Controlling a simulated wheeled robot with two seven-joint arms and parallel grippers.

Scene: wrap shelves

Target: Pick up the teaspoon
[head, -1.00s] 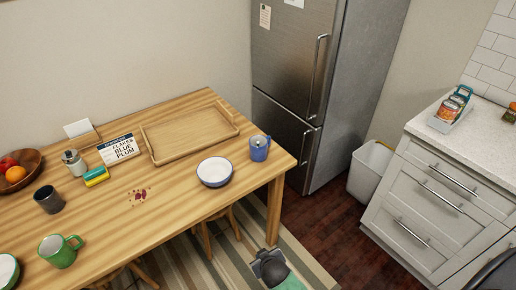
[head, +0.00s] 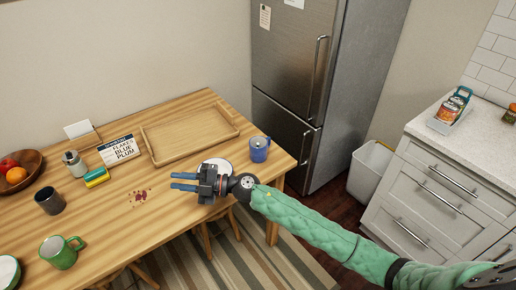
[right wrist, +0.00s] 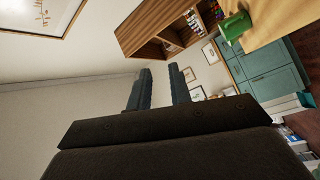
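I cannot clearly make out a teaspoon. A small thin item shows in the blue mug (head: 259,149) at the table's right end, too small to identify. My right gripper (head: 172,181) is above the table, left of the mug, its fingers pointing left. It covers most of the white bowl (head: 222,164). In the right wrist view its two fingers (right wrist: 160,88) are apart with nothing between them. My left gripper is not in view.
A wooden tray (head: 188,135) lies at the back of the table (head: 105,217). A sign (head: 118,149), a sponge (head: 96,177), a dark cup (head: 49,200) and a green mug (head: 61,251) stand to the left. A red stain (head: 139,196) marks the tabletop. The fridge (head: 303,80) stands behind right.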

